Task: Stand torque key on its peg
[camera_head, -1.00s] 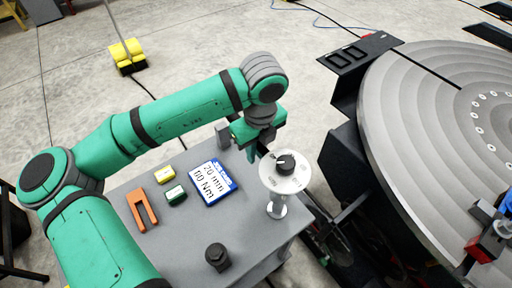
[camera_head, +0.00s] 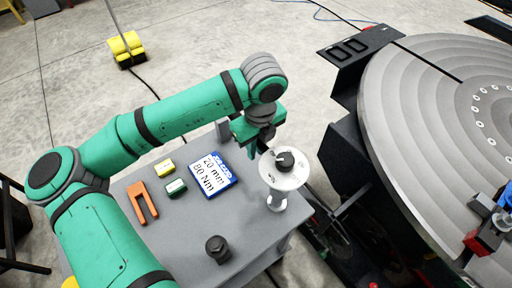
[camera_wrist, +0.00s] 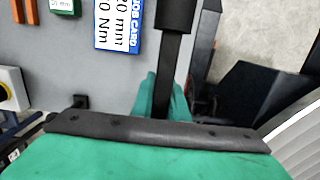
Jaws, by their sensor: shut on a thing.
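My gripper (camera_head: 253,150) is over the back right part of the grey table, behind the white dial. In the wrist view my gripper (camera_wrist: 165,88) is shut on a dark bar with a thicker block at its end, which I take as the torque key (camera_wrist: 175,22). It points toward the top of that picture. In the head view the key is mostly hidden by the gripper and wrist. A dark stubby post (camera_head: 218,248) stands near the table's front edge. I cannot tell whether it is the peg.
On the grey table (camera_head: 185,235) lie a blue-edged job card (camera_head: 212,176), an orange fork-shaped piece (camera_head: 142,202), a yellow block (camera_head: 164,167) and a green block (camera_head: 176,187). A white dial with a black knob (camera_head: 285,161) stands at the right. A large round positioner plate (camera_head: 425,130) is beyond it.

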